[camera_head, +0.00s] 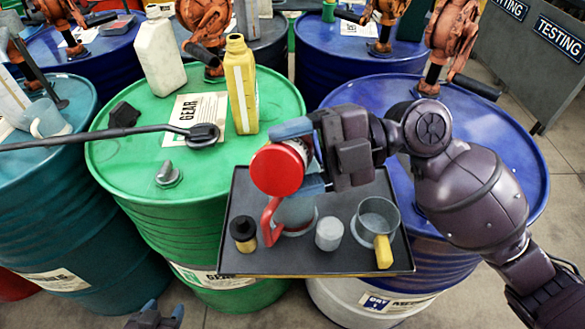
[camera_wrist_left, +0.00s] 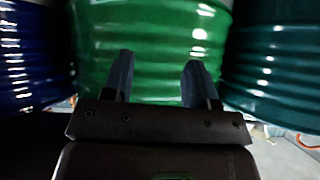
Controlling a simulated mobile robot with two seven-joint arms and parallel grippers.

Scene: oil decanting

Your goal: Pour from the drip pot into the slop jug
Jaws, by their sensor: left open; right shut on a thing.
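My right gripper (camera_head: 302,157) is shut on a red round vessel (camera_head: 277,170), apparently the drip pot, above the tray's left half. It is tilted, with its red round face towards the camera; its opening is not visible. Below it a grey jug with a red handle (camera_head: 270,222) stands on the tray, partly hidden. A grey open vessel with a yellow handle (camera_head: 376,218) stands at the tray's right. I cannot tell which of these two is the slop jug. My left gripper (camera_head: 163,310) is open and empty low in front of the drums; the left wrist view shows its fingers apart (camera_wrist_left: 158,75).
The dark tray (camera_head: 340,262) also holds a small pale cup (camera_head: 329,234) and a black-capped jar (camera_head: 243,233). The green drum (camera_head: 130,180) carries a yellow bottle (camera_head: 241,85), a white jug (camera_head: 160,55) and a long dark tool (camera_head: 100,136). A blue drum (camera_head: 500,150) stands behind my right arm.

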